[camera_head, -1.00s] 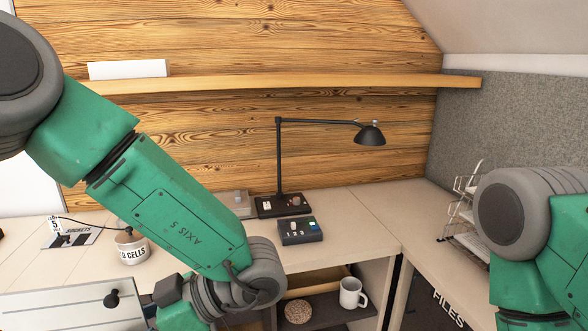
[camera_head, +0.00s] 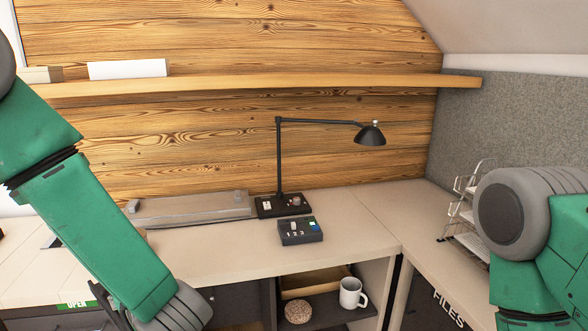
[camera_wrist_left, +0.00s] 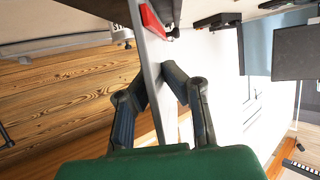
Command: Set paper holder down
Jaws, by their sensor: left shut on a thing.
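The paper holder seems to be the thin pale board (camera_wrist_left: 151,62) seen almost edge-on in the left wrist view, with a red piece (camera_wrist_left: 152,20) beside its upper end. My left gripper (camera_wrist_left: 158,84) is shut on the board, one dark finger on each side.
A long grey bar-like object (camera_head: 190,209) lies along the back of the desk (camera_head: 230,246). Beside it stand a black lamp (camera_head: 280,165) and a dark button box (camera_head: 300,231). A white mug (camera_head: 352,293) is on the shelf below. A wire rack (camera_head: 462,215) stands at right. The desk front is clear.

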